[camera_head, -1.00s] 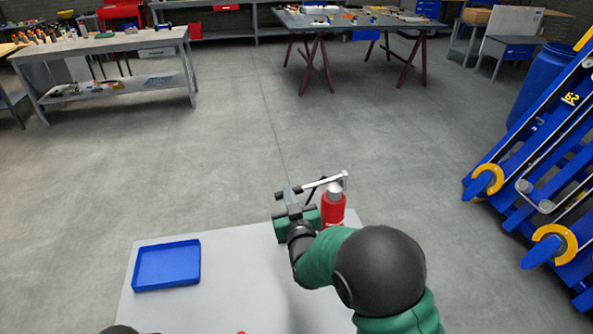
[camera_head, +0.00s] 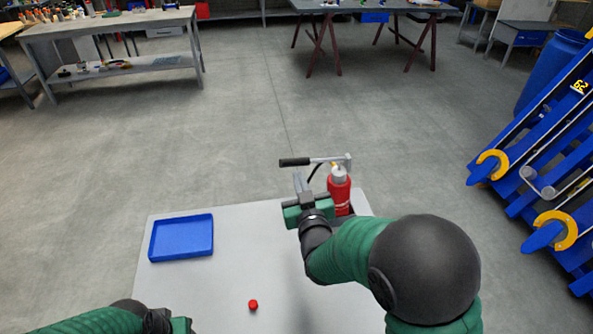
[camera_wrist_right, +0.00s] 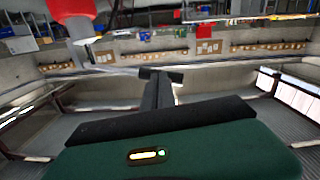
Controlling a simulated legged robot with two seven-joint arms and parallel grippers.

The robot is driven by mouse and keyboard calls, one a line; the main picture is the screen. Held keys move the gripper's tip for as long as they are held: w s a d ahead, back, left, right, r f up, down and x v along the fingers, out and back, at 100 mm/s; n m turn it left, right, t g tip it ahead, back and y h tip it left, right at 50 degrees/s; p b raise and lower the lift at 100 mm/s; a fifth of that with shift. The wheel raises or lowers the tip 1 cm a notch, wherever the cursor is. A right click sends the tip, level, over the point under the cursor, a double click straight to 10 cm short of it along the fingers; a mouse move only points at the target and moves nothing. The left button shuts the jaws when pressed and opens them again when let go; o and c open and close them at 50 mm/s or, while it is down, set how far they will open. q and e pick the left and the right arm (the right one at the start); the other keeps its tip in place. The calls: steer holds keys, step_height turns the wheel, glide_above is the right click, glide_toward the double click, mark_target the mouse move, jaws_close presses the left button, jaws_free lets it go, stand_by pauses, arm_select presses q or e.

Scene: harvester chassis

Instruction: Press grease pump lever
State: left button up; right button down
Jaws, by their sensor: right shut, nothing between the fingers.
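The red grease pump (camera_head: 339,192) stands upright at the far right edge of the light table. Its lever (camera_head: 296,162) runs left from the pump's top, nearly level, ending in a black grip. My right gripper (camera_head: 299,178) is shut and empty, just left of the pump body, with its fingertips near and seemingly below the lever's grip; I cannot tell whether they touch. The right wrist view shows the shut fingers (camera_wrist_right: 161,82) and part of the red pump (camera_wrist_right: 72,8) at upper left. My left gripper (camera_head: 180,325) is partly in view at the bottom edge; its fingers are unclear.
A blue tray (camera_head: 181,238) lies on the left of the table (camera_head: 230,275). A small red cap-like piece (camera_head: 253,305) lies near the front. Blue machinery (camera_head: 540,165) stands on the right, beyond the table. The middle of the table is clear.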

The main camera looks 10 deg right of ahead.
steer(key=shift+s+d, duration=0.15)
steer(key=shift+s, duration=0.55)
steer(key=shift+s+d, duration=0.1)
steer(key=shift+s, duration=0.55)
